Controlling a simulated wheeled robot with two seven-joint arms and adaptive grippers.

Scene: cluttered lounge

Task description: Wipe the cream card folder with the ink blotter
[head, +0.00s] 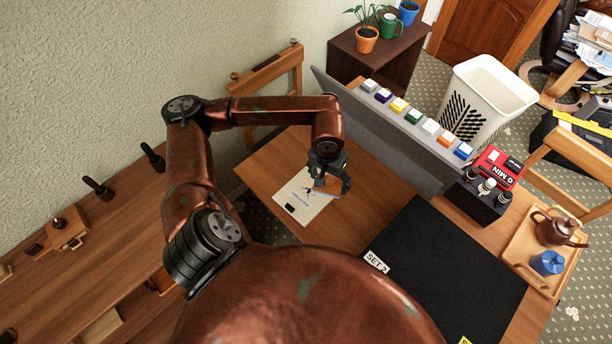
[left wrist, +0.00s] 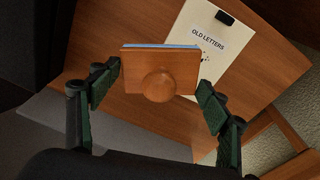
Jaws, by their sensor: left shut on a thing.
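The cream card folder (head: 293,191) lies on the wooden table under my left gripper in the head view. In the left wrist view the folder (left wrist: 190,28) reads OLD LETTERS, with small dark specks below the words and a black clip at one edge. My left gripper (head: 328,186) is shut on the ink blotter, a wooden block with a round knob and a pale blue edge. The blotter (left wrist: 133,72) shows between the fingers in the left wrist view; in the head view it is mostly hidden. Whether it touches the folder I cannot tell. My right gripper is not in view.
A grey divider (head: 390,130) with several coloured blocks on top stands beside the folder area. A black mat (head: 440,270) labelled SET 2 covers the table to the right. A tray (head: 520,255) holds a brown teapot and a blue pot. Bare table surrounds the folder.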

